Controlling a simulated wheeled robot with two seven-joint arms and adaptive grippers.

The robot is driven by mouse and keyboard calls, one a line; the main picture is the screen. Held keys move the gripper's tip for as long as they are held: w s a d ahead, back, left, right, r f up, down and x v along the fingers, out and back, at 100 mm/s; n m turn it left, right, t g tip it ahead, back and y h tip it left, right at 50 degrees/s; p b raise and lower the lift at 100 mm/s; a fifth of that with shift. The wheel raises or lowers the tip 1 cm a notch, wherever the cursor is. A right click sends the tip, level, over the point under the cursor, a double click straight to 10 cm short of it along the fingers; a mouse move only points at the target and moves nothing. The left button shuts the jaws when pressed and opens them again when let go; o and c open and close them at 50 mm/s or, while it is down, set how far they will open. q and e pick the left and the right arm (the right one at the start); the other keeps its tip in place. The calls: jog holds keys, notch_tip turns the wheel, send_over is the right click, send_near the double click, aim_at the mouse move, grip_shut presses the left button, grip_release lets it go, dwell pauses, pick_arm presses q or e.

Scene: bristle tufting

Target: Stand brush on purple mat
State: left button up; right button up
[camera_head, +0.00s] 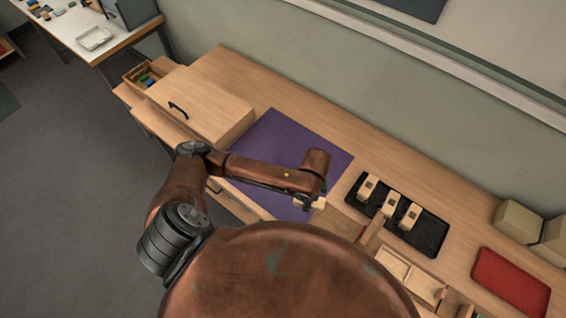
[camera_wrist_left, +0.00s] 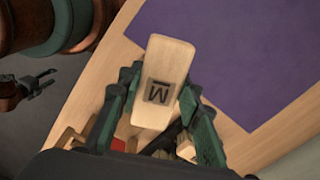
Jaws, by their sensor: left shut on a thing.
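My left gripper (camera_head: 308,202) is shut on a pale wooden brush (camera_wrist_left: 168,65) marked with a dark letter like an M. In the left wrist view the brush sits between the green-sided fingers (camera_wrist_left: 157,97); its bristles are not visible. In the head view a small part of the brush (camera_head: 320,203) shows under the wrist, over the near right part of the purple mat (camera_head: 270,140). The mat also shows in the left wrist view (camera_wrist_left: 230,50). A dark gripper, seemingly my right one (camera_wrist_left: 35,85), shows small at the left wrist view's left edge.
A black tray (camera_head: 430,244) with several upright wooden blocks stands right of the mat. A red mat (camera_head: 511,281) lies further right, near cardboard boxes (camera_head: 518,218). A wooden cabinet (camera_head: 205,98) with a black handle borders the mat's left. Most of the mat is bare.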

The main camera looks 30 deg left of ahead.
pick_arm(q)
jog(key=w+a+f, duration=0.1)
jog(key=a+f, duration=0.1)
jog(key=a, duration=0.1)
jog(key=w+a+f, duration=0.2)
jog(key=a+f, duration=0.1)
jog(key=a, duration=0.1)
jog(key=w+a+f, duration=0.2)
jog(key=a+f, duration=0.1)
jog(key=a, duration=0.1)
jog(key=shift+w+a+f, duration=0.4)
jog(key=shift+a+f, duration=0.15)
jog(key=shift+f, duration=0.15)
jog(key=shift+w+a+f, duration=0.1)
jog(key=shift+a+f, duration=0.1)
jog(key=shift+f, duration=1.55)
jog(key=shift+f, duration=0.15)
jog(key=o, duration=1.1)
jog(key=shift+o, duration=0.2)
notch_tip(320, 180, up, 12)
jog(key=shift+r, duration=0.2)
